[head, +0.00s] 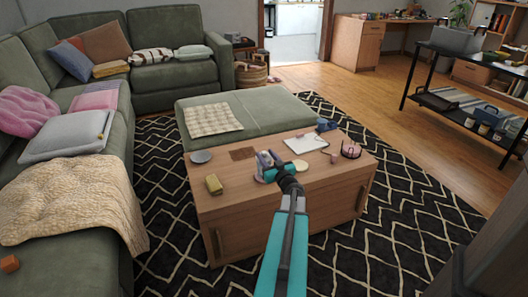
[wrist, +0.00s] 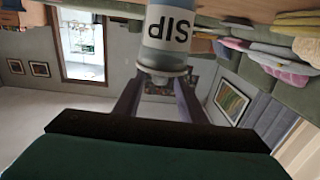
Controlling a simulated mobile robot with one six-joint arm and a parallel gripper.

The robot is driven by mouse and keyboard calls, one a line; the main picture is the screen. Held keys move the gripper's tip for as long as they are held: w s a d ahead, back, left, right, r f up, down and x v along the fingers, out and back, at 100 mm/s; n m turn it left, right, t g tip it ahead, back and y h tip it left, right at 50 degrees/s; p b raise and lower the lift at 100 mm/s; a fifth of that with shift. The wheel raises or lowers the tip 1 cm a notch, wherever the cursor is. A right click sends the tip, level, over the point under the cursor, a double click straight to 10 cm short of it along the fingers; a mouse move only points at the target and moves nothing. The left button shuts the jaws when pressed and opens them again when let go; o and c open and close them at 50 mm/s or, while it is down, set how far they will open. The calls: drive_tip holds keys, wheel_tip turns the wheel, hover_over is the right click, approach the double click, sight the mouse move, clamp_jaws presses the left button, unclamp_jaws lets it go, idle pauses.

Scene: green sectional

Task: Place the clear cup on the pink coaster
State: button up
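The clear cup (head: 264,163) is at the middle of the wooden coffee table, beside the tip of my arm. In the wrist view the cup (wrist: 168,38) shows upside down with "SIP" lettering on a pale band. My gripper (head: 274,165) reaches the cup from the near right. In the wrist view its two fingers (wrist: 160,88) meet the cup's sides, so it looks shut on the cup. The pink coaster (head: 258,180) shows as a small pink edge by the cup's base; the rest is hidden. I cannot tell whether the cup touches it.
A green ottoman (head: 268,110) stands behind.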

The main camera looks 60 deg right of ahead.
drive_tip(key=v, duration=0.6)
drive_tip(key=shift+p, duration=0.45)
idle(0.4)
